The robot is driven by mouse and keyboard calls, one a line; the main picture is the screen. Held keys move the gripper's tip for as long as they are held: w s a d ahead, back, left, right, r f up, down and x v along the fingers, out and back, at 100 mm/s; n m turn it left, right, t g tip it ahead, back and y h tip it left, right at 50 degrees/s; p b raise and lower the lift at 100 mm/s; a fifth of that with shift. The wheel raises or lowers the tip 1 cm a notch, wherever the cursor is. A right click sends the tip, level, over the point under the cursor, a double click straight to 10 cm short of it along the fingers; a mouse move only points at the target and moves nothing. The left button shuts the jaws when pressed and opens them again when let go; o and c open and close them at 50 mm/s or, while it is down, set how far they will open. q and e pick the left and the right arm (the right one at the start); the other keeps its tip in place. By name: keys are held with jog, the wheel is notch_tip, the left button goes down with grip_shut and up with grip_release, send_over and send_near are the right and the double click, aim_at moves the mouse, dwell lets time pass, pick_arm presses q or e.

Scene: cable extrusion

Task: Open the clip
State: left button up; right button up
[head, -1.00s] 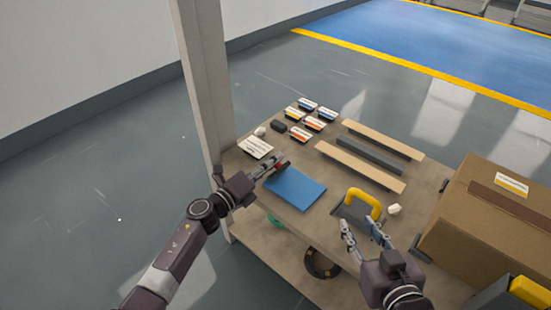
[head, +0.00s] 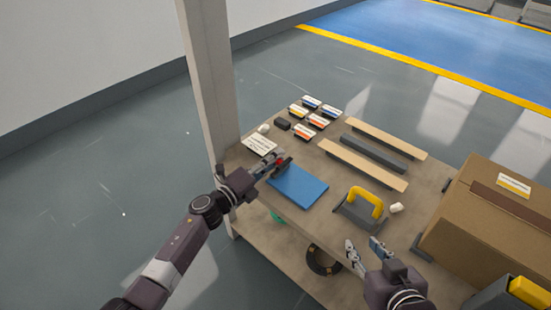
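A blue flat board (head: 297,188) lies on the brown table. At its upper left corner is a small dark piece with a red part (head: 279,163), which may be the clip; it is too small to be sure. My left gripper (head: 274,161) reaches to this piece and partly hides it; whether its fingers are closed on it does not show. My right gripper (head: 366,248) is open and empty near the table's front edge, below and apart from a grey block with a yellow handle (head: 365,205).
Several small labelled boxes (head: 318,121) stand at the back left, with a white card (head: 260,145) nearby. Wooden strips (head: 362,165) lie behind the board. A large cardboard box (head: 490,215) fills the right side. A post (head: 209,80) rises at the left corner.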

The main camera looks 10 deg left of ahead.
pick_arm(q)
jog(key=o, duration=0.4)
jog(key=shift+c, duration=0.2)
pick_arm(e)
jog(key=shift+a, duration=0.1)
pick_arm(q)
jog(key=v, duration=1.2)
